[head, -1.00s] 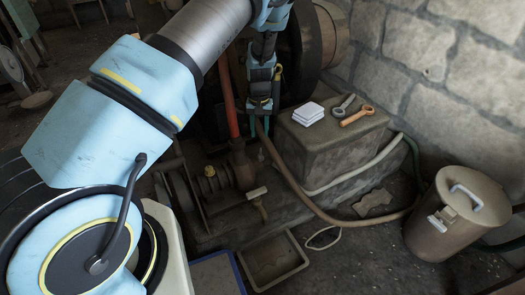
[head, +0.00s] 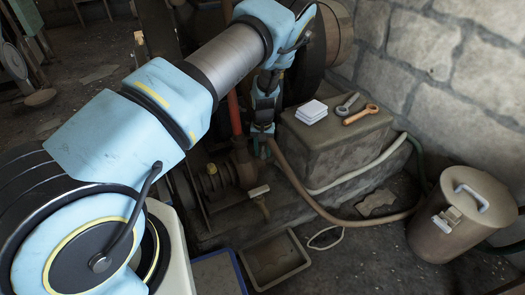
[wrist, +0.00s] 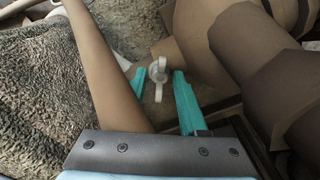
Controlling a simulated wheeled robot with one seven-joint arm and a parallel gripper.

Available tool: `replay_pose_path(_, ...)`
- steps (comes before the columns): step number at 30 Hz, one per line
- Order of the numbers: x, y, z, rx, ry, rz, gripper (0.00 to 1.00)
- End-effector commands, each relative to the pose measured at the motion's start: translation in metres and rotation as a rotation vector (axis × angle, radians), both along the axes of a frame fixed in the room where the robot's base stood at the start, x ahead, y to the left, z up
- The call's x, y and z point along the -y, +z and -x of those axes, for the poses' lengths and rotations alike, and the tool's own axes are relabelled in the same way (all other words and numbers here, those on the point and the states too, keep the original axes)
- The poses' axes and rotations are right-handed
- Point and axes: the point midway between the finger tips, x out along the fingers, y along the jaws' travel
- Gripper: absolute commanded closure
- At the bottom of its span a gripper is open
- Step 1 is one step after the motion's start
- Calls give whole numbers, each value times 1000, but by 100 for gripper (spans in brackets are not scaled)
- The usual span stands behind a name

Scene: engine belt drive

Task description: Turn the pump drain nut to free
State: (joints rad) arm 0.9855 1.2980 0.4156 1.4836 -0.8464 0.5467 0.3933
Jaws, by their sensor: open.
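The pump drain nut is a pale, wing-shaped nut (wrist: 160,76) in the middle of the wrist view, on the side of a brown pump body. My gripper (wrist: 159,82) is open, with one teal finger on each side of the nut as seen from the wrist. Whether the fingers touch it or are still short of it I cannot tell. In the head view my gripper (head: 262,146) points down beside the pump (head: 217,179), and I cannot make out the nut there.
A brown hose (wrist: 105,70) runs close left of my fingers, beside a rough stone block (head: 330,150). On the block lie white pads (head: 311,112), a grey tool (head: 347,104) and an orange wrench (head: 360,115). A tray (head: 273,260) and a lidded bin (head: 462,215) stand on the floor.

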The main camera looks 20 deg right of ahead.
Motion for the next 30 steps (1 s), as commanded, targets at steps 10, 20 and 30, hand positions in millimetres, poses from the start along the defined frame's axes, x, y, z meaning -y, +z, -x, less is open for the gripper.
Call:
replay_pose_path(10,0,0,0,0,0,0,88)
replay_pose_path(20,0,0,0,-1,-1,0,100)
replay_pose_path(30,0,1,0,0,55,0,100)
